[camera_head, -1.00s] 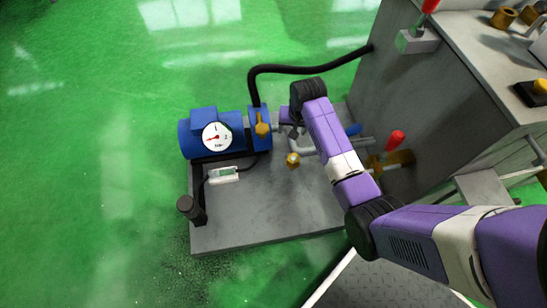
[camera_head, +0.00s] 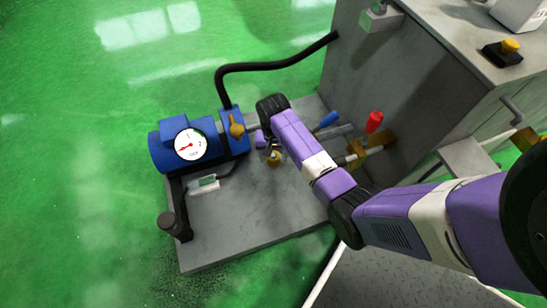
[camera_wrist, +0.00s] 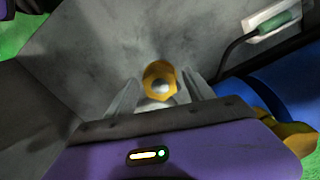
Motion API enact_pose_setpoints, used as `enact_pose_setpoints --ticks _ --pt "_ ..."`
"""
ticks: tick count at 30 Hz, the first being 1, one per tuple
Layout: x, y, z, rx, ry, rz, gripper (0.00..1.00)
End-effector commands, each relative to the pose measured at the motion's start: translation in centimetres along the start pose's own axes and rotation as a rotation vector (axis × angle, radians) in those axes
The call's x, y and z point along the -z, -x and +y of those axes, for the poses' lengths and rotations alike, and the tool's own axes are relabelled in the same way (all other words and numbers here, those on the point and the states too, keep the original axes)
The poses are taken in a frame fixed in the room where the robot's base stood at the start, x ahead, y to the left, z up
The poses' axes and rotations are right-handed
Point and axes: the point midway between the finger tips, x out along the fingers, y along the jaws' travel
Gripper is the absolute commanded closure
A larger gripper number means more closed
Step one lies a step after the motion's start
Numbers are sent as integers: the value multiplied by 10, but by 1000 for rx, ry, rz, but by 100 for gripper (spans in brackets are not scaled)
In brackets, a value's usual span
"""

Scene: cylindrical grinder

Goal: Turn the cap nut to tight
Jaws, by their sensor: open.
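The cap nut (camera_head: 274,158) is a small brass piece low over the grey base plate, right of the blue pump. In the wrist view the brass nut (camera_wrist: 160,76) shows end-on, with a pale round centre. My gripper (camera_wrist: 160,84) is open, with one grey finger on each side of the nut. Gaps seem to show between the fingers and the nut; I cannot tell if either touches. In the head view my gripper (camera_head: 271,145) is beside the nut, mostly hidden by my wrist.
The blue pump (camera_head: 160,150) with its gauge and a brass valve (camera_head: 236,126) stands left of my gripper. A black hose (camera_head: 275,66) arches behind. A red handle (camera_head: 374,122) and blue handle (camera_head: 327,120) lie right, by the grey cabinet (camera_head: 400,100).

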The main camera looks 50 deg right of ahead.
Motion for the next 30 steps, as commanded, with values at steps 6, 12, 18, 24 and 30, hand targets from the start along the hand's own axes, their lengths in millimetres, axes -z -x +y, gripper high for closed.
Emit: enact_pose_setpoints --ticks 6,12,18,24,30 --pt "0 -2 0 0 0 1 38" --pt "0 -1 0 0 0 1 64" --pt "0 -1 0 0 0 1 100" --pt "0 0 0 0 -15 1 100" --pt "0 2 0 -1 -88 0 100"
